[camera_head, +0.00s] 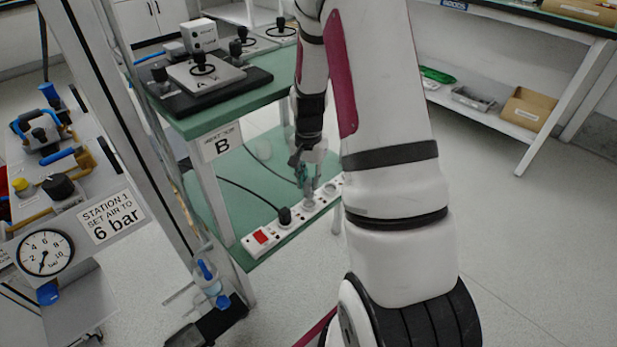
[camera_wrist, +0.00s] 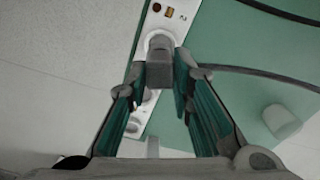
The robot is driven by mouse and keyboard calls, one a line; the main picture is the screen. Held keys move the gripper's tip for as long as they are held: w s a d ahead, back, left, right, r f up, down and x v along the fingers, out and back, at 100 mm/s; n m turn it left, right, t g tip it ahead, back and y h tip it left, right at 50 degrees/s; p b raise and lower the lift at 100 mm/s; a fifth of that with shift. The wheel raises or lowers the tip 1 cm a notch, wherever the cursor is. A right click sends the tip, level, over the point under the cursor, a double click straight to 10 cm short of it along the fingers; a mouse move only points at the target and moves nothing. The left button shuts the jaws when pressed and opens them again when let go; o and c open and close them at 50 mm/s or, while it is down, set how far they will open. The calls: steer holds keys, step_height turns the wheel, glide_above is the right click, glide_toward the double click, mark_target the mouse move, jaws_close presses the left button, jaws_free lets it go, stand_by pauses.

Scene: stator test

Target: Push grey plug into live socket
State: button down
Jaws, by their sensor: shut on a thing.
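The grey plug (camera_wrist: 158,68) is between the green-padded fingers of my gripper (camera_wrist: 158,92), which is shut on it. In the wrist view its far end meets a round, pale socket on the white socket strip (camera_wrist: 172,22). I cannot tell how deep it sits. In the head view my gripper (camera_head: 309,178) points down over the strip (camera_head: 323,203), and the grey plug (camera_head: 309,203) shows small below the fingertips. The strip has a red switch (camera_head: 261,237) at its near left end. Which socket is live cannot be told from these views.
A black plug (camera_head: 284,215) with a dark cable sits in the strip left of my gripper. The strip lies along the edge of a green lower shelf (camera_head: 232,205). A pale grey rounded thing (camera_wrist: 281,120) lies on that shelf. A metal post stands at left.

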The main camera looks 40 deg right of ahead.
mark_target(309, 190)
steer(key=shift+f+b, duration=1.4)
steer(key=shift+f, duration=0.8)
stand_by(1.3)
steer(key=c, duration=1.3)
jaws_free()
steer(key=shift+c, duration=0.2)
steer(key=shift+r, duration=0.15)
step_height(309, 190, up, 12)
steer(key=shift+a+f, duration=0.1)
